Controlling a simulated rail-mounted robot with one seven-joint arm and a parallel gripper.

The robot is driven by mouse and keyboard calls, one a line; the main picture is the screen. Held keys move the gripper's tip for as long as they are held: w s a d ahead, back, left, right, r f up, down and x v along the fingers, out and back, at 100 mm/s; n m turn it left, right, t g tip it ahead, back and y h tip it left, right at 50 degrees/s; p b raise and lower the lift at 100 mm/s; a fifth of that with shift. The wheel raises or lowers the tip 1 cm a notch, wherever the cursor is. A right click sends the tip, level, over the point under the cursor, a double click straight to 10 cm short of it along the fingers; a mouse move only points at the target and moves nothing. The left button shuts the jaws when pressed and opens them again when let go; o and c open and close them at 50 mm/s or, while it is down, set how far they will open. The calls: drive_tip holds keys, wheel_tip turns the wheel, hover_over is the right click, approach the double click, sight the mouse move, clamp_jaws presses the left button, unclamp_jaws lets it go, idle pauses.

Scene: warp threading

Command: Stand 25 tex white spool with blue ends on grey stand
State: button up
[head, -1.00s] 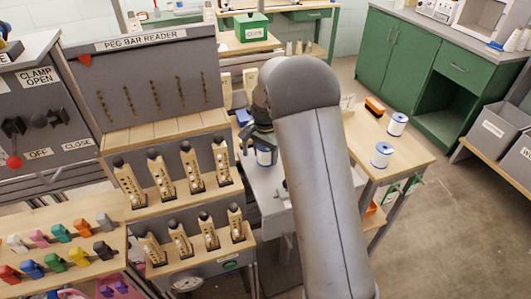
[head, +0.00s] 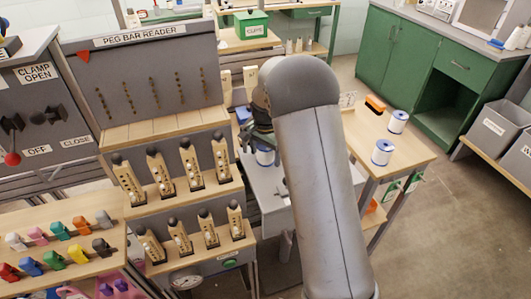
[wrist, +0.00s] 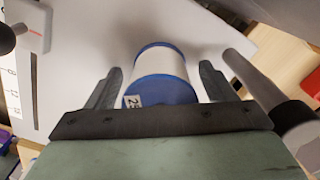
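A white spool with blue ends (wrist: 161,68) stands out in the wrist view, its near blue end carrying a label that reads "25". In the head view the spool (head: 265,157) shows just below my gripper (head: 258,140), over a light grey surface (head: 268,190). In the wrist view my gripper (wrist: 160,70) has its two fingers on either side of the spool, with a narrow gap on each side. The fingers look open. The palm hides part of the near end. I cannot tell which grey part is the stand.
Two more white-and-blue spools (head: 383,152) (head: 397,121) stand on the wooden table at right. The peg bar reader (head: 150,80) and racks of wooden pegs (head: 175,180) are close on the left. In the wrist view a grey rod (wrist: 252,80) runs close to the right finger.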

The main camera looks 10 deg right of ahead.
wheel_tip(320, 180, up, 17)
drive_tip(key=s+f+n+p, duration=0.1)
drive_tip(key=s+n, duration=0.2)
drive_tip(key=s, duration=0.8)
drive_tip(key=s+f+n, duration=0.1)
drive_tip(key=s+n, duration=0.3)
drive_tip(key=s, duration=0.7)
drive_tip(key=s+a+f+n+p, duration=0.1)
drive_tip(key=s+f+n, duration=0.1)
drive_tip(key=s, duration=1)
drive_tip(key=shift+n+p, duration=0.35)
drive_tip(key=shift+n, duration=0.35)
